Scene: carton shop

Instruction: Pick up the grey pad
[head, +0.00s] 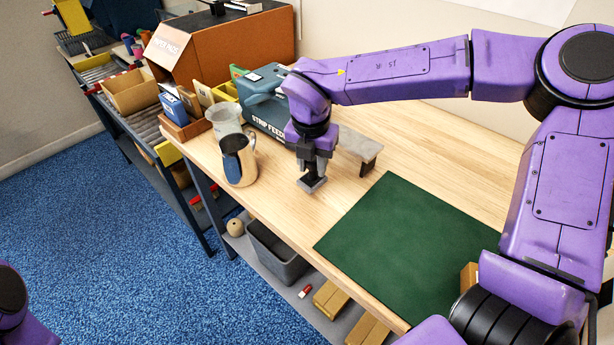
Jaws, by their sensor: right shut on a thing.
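My right gripper (314,178) reaches in from the right over the wooden table and points down. It is shut on the grey pad (311,186), a small flat grey piece at its fingertips. The pad appears close above the tabletop; I cannot tell whether it touches the wood. The fingers hide part of the pad. My left gripper is out of view; only a bit of my left arm shows at the lower left corner.
A metal pitcher (238,160) stands left of the right gripper, near the table edge. A strip feeder (264,105) is behind it, and a small grey stand (359,146) is to its right. A green mat (405,250) lies clear in front.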

